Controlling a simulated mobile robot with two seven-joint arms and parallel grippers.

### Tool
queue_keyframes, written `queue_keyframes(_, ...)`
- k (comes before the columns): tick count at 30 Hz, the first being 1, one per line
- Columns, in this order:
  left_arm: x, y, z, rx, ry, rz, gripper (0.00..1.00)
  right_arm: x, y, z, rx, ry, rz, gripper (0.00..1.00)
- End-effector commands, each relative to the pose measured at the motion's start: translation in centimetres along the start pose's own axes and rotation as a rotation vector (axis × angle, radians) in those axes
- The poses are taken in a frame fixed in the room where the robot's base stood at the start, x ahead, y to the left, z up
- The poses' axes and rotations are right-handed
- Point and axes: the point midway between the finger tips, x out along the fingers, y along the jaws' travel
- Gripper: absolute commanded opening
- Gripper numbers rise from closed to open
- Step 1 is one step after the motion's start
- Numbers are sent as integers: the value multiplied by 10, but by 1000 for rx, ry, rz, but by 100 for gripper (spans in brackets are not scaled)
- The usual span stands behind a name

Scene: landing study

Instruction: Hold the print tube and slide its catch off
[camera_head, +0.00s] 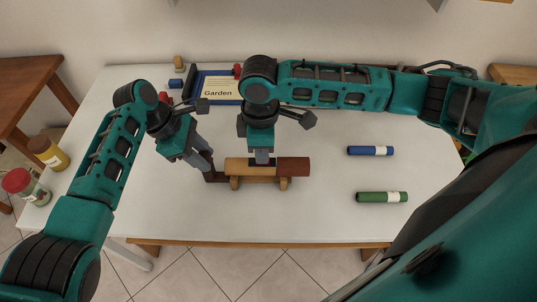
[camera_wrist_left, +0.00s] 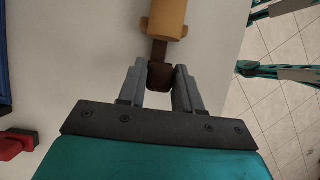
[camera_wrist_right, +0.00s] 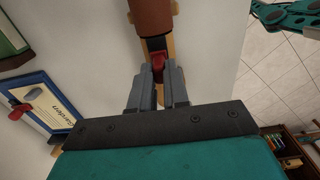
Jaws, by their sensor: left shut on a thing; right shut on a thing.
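The print tube (camera_head: 245,166) lies level across a low wooden stand, tan along most of its length with a reddish-brown right end (camera_head: 294,166). That end also shows at the top of the right wrist view (camera_wrist_right: 152,17). My left gripper (camera_head: 209,174) is shut on a dark brown block (camera_wrist_left: 160,76) at the tube's left end, joined by a dark strip. My right gripper (camera_head: 262,160) is over the tube's middle. In the right wrist view it is shut on a small red piece (camera_wrist_right: 158,61), which looks like the catch. The gripper hides this piece in the head view.
A blue roll (camera_head: 370,151) and a green roll (camera_head: 381,197) lie on the white table (camera_head: 320,220) to the right. A blue-framed "Garden" card (camera_head: 218,91) is at the back. Jars (camera_head: 47,152) stand at the left. The table's front edge is close to the stand.

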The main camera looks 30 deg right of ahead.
Motion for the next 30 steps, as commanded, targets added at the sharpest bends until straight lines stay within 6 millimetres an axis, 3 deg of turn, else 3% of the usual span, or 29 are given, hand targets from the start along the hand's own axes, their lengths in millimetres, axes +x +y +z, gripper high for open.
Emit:
queue_keyframes(19,1,0,3,2,-6,-1,0,-1,0,-12,-1,8,1,0)
queue_keyframes(20,1,0,3,2,-6,-1,0,-1,0,-11,-1,8,1,18)
queue_keyframes(28,0,0,2,1,-4,0,0,0,0,-10,-1,4,1,44)
queue_keyframes(30,0,0,1,1,-3,0,0,0,0,-10,-1,4,1,45)
